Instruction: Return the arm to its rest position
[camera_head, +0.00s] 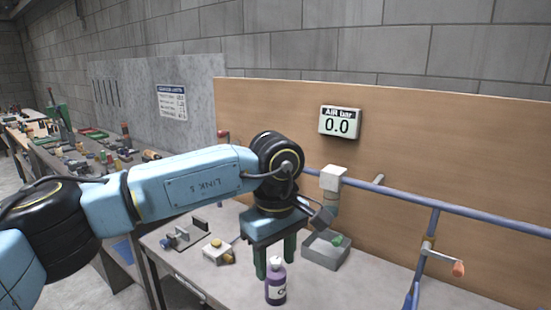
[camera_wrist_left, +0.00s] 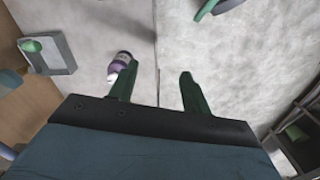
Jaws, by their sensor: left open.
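My left arm (camera_head: 190,185) comes in from the left in the head view and reaches over the workbench. In the left wrist view the gripper (camera_wrist_left: 158,82) is also open, with bare grey bench between the fingers. A purple bottle with a white cap (camera_head: 275,282) stands close to the fingers. In the left wrist view the bottle (camera_wrist_left: 121,66) shows beside the left finger; I cannot tell whether they touch. My right gripper is not in view.
A grey tray (camera_head: 320,257) holding a green item sits right of the gripper. A blue pipe (camera_head: 440,208) with a valve handle (camera_head: 458,268) runs along the right. A display (camera_head: 340,122) reads 0.0.

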